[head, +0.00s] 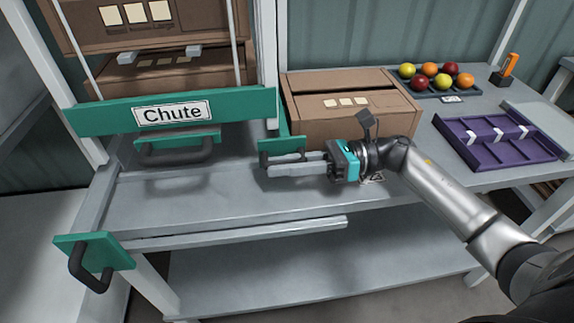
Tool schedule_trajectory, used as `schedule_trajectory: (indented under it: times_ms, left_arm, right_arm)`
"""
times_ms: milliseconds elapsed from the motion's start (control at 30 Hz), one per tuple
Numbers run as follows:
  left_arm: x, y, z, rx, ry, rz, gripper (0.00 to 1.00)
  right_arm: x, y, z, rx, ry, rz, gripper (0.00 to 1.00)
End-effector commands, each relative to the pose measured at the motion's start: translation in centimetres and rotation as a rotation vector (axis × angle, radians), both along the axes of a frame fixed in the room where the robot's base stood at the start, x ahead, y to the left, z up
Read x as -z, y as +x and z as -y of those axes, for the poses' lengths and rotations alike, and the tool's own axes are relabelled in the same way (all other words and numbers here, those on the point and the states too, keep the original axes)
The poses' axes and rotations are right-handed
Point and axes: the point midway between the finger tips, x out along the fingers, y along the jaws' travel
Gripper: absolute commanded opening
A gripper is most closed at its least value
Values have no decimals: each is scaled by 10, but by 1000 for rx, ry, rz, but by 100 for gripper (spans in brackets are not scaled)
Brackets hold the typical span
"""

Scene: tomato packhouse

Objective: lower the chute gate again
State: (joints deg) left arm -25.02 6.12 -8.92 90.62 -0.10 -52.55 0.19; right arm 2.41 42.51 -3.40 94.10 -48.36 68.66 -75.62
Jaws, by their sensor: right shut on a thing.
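The chute (82,120) has a green crossbar with a white "Chute" label between white posts. Below the crossbar is a green panel (205,137) with a dark handle (178,152); I cannot tell for sure which green part is the gate. To the right is a smaller green plate with a dark handle (268,152). My right gripper (282,167) reaches in from the right, its long fingers pointing left and shut at this right-hand handle. The fingers partly cover the handle. My left gripper is not in view.
Cardboard boxes sit behind the crossbar. Another box (345,128) stands right behind my right gripper. A green plate with a handle (92,262) juts out at the front left.

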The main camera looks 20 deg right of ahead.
Motion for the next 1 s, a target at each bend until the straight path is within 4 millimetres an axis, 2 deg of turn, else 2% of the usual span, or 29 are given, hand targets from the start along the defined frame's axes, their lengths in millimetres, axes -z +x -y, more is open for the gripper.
schedule_trajectory:
  times_ms: [200, 467, 500, 600, 1000]
  left_arm:
    - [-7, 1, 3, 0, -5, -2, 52]
    - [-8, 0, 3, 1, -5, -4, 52]
    - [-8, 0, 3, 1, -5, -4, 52]
    - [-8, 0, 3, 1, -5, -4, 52]
    - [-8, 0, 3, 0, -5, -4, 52]
  right_arm:
    - [6, -2, -4, -7, 0, -4, 0]
    - [7, -2, -3, -6, -5, -8, 0]
    - [7, -2, -3, -5, -5, -8, 23]
    - [6, -1, -2, -4, -5, -7, 32]
    - [4, -1, 1, -1, -4, -4, 32]
